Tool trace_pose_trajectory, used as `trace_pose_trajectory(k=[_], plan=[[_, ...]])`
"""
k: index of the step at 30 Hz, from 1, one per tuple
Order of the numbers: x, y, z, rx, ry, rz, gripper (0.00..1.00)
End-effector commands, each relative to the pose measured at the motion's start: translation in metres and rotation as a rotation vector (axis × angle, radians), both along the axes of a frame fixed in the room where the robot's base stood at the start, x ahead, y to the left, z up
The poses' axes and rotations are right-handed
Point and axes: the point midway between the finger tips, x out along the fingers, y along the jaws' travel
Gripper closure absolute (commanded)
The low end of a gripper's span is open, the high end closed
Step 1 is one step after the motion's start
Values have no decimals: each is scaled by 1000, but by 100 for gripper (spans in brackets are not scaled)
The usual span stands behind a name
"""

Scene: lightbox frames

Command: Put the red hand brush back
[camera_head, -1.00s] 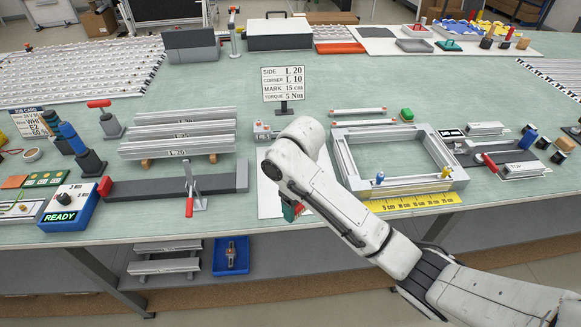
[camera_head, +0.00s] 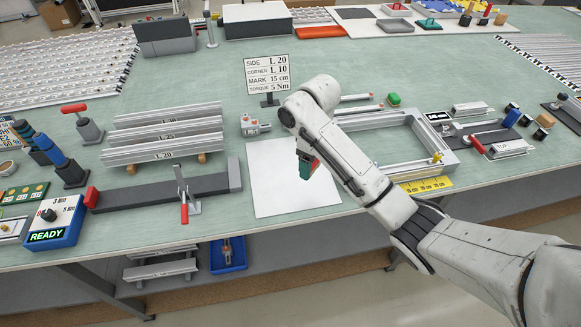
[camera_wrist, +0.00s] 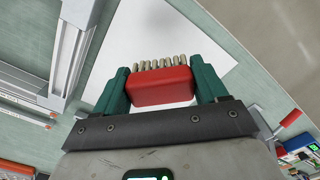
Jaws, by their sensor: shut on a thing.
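The red hand brush (camera_wrist: 162,86) is in my gripper in the wrist view, its pale bristles pointing away from the wrist. My gripper (camera_wrist: 163,88) has green fingers, shut on both sides of the red block. The sheet also shows beyond the bristles in the wrist view (camera_wrist: 155,35). I cannot tell the gap between brush and sheet.
An aluminium frame (camera_head: 460,160) with a yellow ruler (camera_head: 428,184) lies right of the sheet, partly behind my arm. A grey bar fixture with a red-handled clamp (camera_head: 184,208) lies left. A sign (camera_head: 267,75) stands behind. Green bench top (camera_head: 370,65) is clear farther back.

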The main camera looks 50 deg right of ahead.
Motion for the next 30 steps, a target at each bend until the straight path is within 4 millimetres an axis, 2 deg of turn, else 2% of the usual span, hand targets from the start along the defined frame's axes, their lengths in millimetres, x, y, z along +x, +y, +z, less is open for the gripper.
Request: trace_pose_trajectory(k=[6, 14, 19, 30], plan=[[15, -2, -3, -5, -11, 2, 56], [24, -1, -12, 1, 0, 3, 56], [45, -7, -28, -3, -1, 2, 56], [78, -11, -65, -2, 1, 0, 56]])
